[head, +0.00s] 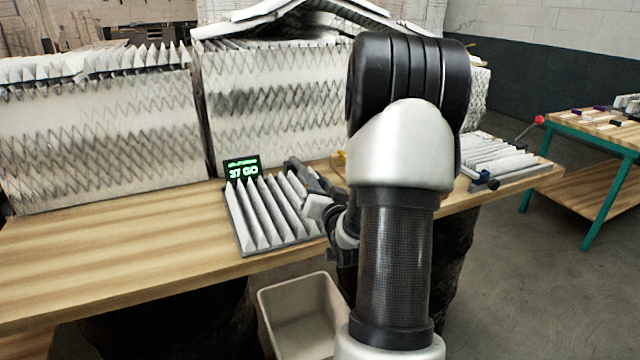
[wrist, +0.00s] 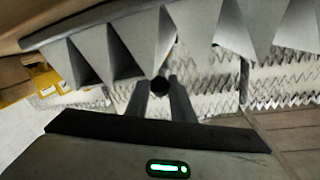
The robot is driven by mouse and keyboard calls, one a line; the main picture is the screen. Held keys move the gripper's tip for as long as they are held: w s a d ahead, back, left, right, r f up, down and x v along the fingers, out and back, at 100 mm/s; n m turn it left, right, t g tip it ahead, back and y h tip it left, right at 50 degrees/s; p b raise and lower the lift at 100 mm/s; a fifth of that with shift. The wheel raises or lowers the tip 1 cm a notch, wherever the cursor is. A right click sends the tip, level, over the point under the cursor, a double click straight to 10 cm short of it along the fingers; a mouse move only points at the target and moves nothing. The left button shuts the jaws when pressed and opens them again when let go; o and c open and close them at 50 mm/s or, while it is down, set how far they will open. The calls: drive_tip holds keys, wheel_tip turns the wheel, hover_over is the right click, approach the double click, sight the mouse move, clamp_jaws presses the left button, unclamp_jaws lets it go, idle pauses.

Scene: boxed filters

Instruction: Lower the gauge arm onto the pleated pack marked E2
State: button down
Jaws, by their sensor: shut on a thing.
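A grey pleated pack (head: 268,212) lies on the near bench edge, its pleats facing up. No E2 mark is readable. A dark bar (head: 302,174), which looks like the gauge arm, slants across the pack's right end. I cannot tell whether it touches the pleats. My gripper (wrist: 160,98) is at the pack's right side. Its fingers are shut on a small dark round knob (wrist: 160,85), seen end-on. The pleats also show close by in the wrist view (wrist: 130,45). In the head view my arm hides part of the gripper and whatever is behind it.
A small display (head: 242,168) behind the pack shows green "37 GO". Large pleated blocks (head: 100,135) stand behind. Another pleated pack (head: 490,155) with a red-knobbed lever (head: 538,120) lies to the right. An open bin (head: 300,312) stands below. The left bench (head: 110,245) is clear.

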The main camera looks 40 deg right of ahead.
drive_tip(key=r+p, duration=0.1)
drive_tip(key=r, duration=0.1)
drive_tip(key=r+g+p, duration=0.1)
drive_tip(key=r+p, duration=0.1)
drive_tip(key=w+r+g+p, duration=0.1)
drive_tip(key=p, duration=0.1)
drive_tip(key=shift+w+d+r+y, duration=0.1)
drive_tip(key=shift+r+y, duration=0.3)
drive_tip(key=shift+w+d+r, duration=0.1)
drive_tip(key=shift+w+r, duration=0.2)
drive_tip(key=shift+r, duration=0.15)
drive_tip(key=c, duration=1.5)
unclamp_jaws()
drive_tip(key=shift+c, duration=0.2)
drive_tip(key=shift+f, duration=0.1)
